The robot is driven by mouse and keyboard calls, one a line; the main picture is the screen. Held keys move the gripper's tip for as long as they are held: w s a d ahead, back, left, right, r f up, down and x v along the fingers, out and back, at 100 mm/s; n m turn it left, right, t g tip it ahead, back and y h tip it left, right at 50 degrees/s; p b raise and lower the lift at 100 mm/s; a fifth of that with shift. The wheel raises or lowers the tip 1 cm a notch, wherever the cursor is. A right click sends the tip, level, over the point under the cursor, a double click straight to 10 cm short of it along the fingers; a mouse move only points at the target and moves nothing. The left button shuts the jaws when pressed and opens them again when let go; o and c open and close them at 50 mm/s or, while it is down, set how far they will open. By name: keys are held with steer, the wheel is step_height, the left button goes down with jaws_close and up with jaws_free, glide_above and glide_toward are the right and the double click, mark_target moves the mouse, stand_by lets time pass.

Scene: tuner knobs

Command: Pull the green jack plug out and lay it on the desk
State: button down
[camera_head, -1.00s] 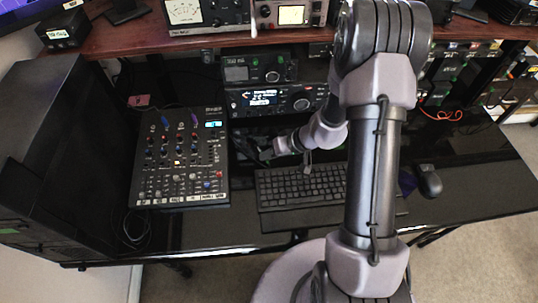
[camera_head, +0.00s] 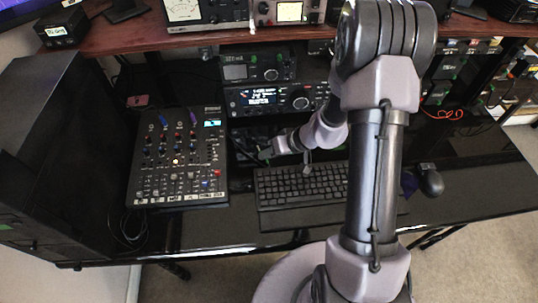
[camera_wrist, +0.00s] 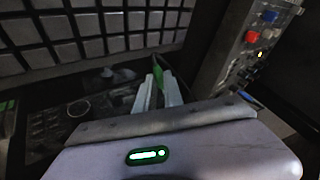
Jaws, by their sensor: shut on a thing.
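The green jack plug (camera_wrist: 158,73) shows as a small green piece between the fingertips of my gripper (camera_wrist: 157,88) in the wrist view. The fingers are closed on it. In the head view my gripper (camera_head: 264,153) is small and dark, low in front of the radio (camera_head: 275,99) and between the mixer (camera_head: 178,160) and the keyboard (camera_head: 300,185). The plug is too small to make out there. The fingers hide part of the plug, and I cannot tell whether its tip is in a socket.
The black desk (camera_head: 230,232) has bare room in front of the mixer and keyboard. A mouse (camera_head: 430,182) lies to the right. A wooden shelf (camera_head: 140,42) with instruments overhangs the back. A dark cabinet (camera_head: 60,150) stands at the left, with a loose cable beside it.

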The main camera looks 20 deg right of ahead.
steer(key=shift+s+f, duration=0.6)
steer(key=shift+f, duration=0.3)
steer(key=c, duration=1.4)
jaws_free()
steer(key=shift+w+a+r+g, duration=0.15)
steer(key=shift+w+r, duration=0.1)
steer(key=shift+r, duration=0.25)
steer(key=shift+w+d+r+g, duration=0.15)
steer(key=shift+w+r, duration=0.1)
steer(key=shift+r, duration=0.25)
steer(key=shift+w+r+p, duration=0.1)
steer(key=shift+r+p, duration=0.2)
steer(key=shift+r, duration=0.2)
steer(key=o, duration=0.5)
steer(key=shift+r, duration=0.1)
steer(key=shift+o, duration=0.2)
steer(key=shift+r, duration=0.1)
steer(key=p+v, duration=0.6)
steer(key=v, duration=1.1)
steer(key=shift+s, duration=0.25)
